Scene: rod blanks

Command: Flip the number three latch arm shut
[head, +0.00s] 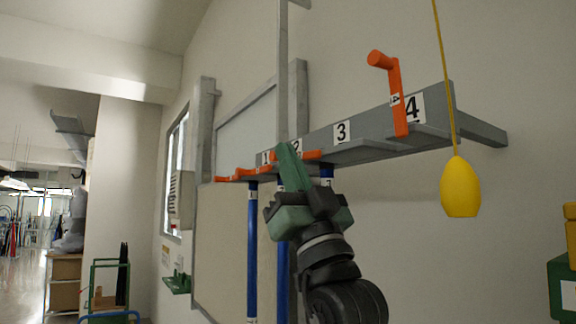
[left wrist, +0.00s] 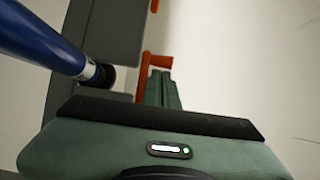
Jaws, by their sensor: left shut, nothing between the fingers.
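My left gripper (head: 288,150) is raised at the rack's front edge, its green fingers shut with nothing between them. In the left wrist view, the shut fingers (left wrist: 160,88) are close to an orange bar (left wrist: 153,62); I cannot tell if they touch. In the head view, an orange latch arm (head: 312,155) lies flat just right of the fingertips, left of and below the number 3 label (head: 342,132); it looks like the number three arm, partly hidden by my gripper. A blue rod (head: 327,173) hangs below it; a blue rod (left wrist: 40,40) also shows in the left wrist view.
The grey rack (head: 365,150) runs along the wall. The number four latch arm (head: 398,95) stands upright. More orange arms (head: 243,174) lie flat at left, above blue rods (head: 252,240). A yellow weight (head: 460,187) hangs on a cord at right.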

